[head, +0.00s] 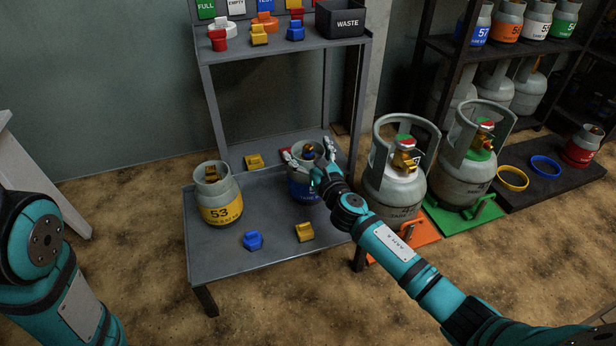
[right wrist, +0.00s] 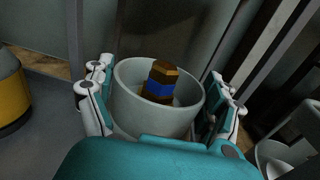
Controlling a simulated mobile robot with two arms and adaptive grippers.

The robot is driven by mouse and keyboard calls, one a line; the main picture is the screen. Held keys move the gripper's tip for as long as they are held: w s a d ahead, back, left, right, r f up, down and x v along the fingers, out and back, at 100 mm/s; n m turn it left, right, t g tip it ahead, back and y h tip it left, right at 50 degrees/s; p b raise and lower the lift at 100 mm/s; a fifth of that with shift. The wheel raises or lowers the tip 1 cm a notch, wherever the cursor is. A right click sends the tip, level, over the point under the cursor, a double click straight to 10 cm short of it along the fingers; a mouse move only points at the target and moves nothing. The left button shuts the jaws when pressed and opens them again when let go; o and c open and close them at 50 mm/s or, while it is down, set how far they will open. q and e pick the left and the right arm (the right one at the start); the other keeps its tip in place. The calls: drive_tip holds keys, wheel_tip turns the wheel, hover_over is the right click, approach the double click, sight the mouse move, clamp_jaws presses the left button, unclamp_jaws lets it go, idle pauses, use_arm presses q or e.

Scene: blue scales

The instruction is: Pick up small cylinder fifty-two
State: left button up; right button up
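A small grey cylinder with a blue band (head: 299,190) stands upright on the right side of the grey bench; my right arm partly covers it, and its number is not readable. In the right wrist view its round grey collar (right wrist: 128,112) surrounds a brass valve with a blue ring (right wrist: 160,84). My right gripper (head: 311,152) is at the top of this cylinder. Its fingers are spread on both sides of the collar, seemingly with narrow gaps; contact is hard to judge. My left arm shows at the left edge, but its gripper is out of frame.
A yellow-banded cylinder marked 53 (head: 220,199) stands on the bench (head: 275,262) at left. A blue cap (head: 253,240) and a yellow cap (head: 304,232) lie in front. Large cylinders (head: 395,188) stand close at right. A shelf with a waste box (head: 341,22) rises behind.

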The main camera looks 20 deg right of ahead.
drive_tip(key=c, duration=1.2)
drive_tip(key=shift+r, duration=0.1)
drive_tip(key=shift+r, duration=0.2)
